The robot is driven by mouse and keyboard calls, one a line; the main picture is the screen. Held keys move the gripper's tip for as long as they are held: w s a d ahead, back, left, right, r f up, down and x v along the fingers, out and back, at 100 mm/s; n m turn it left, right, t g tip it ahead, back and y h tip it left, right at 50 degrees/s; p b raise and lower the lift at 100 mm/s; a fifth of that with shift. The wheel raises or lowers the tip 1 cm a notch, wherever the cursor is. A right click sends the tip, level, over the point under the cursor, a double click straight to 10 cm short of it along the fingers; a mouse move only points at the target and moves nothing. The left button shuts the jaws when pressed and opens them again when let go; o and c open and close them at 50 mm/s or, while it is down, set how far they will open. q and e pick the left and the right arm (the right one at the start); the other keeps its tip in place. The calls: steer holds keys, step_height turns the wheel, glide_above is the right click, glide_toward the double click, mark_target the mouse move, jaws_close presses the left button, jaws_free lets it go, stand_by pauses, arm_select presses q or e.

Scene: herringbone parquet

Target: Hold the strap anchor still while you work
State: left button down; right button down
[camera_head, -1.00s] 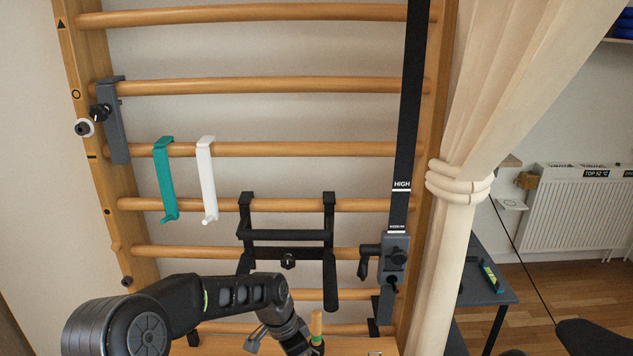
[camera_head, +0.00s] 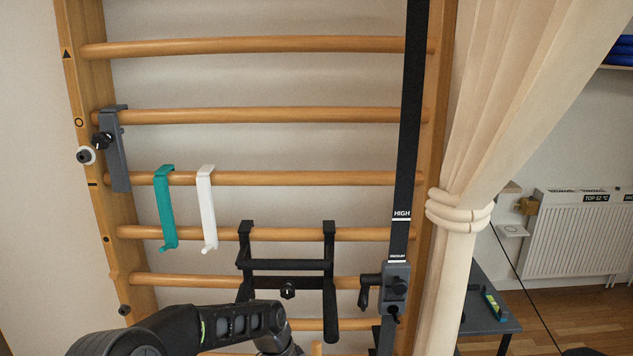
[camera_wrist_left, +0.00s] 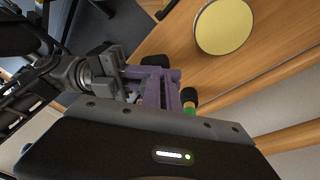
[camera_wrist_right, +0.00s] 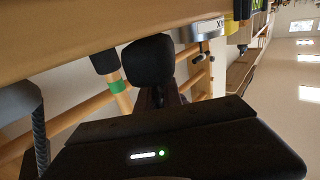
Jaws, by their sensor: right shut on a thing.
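The grey strap anchor (camera_head: 396,290) hangs on the black strap (camera_head: 408,130) at the right of the wall bars. No gripper is at it in the head view. My left arm enters at the bottom of the head view, with its gripper cut off. In the left wrist view, purple parts (camera_wrist_left: 160,90) and black ends show ahead of the left gripper body; its jaw state is unclear. In the right wrist view, the right gripper (camera_wrist_right: 155,95) is shut on a black rounded thing (camera_wrist_right: 150,60), partly hidden. A green-banded wooden stick (camera_wrist_right: 118,88) is beside it.
A black bar frame (camera_head: 288,265), a teal hook (camera_head: 165,208) and a white hook (camera_head: 207,208) hang on the bars. A beige curtain (camera_head: 455,250) stands right of the strap. A yellow disc (camera_wrist_left: 222,27) lies on a wooden surface.

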arm_select(q)
steer(key=shift+w+a+r, duration=0.1)
steer(key=shift+a+r, duration=0.05)
stand_by(0.3)
steer(key=v, duration=0.3)
steer(key=d+v, duration=0.1)
steer(key=v, duration=0.1)
steer(key=shift+w+a+r, duration=0.15)
steer(key=shift+w+r, duration=0.1)
steer(key=shift+r, duration=0.2)
steer(key=s, duration=0.1)
steer(key=s+d+r, duration=0.1)
steer(key=shift+s+d+t, duration=0.25)
steer(key=shift+s+t, duration=0.05)
steer(key=shift+s, duration=0.05)
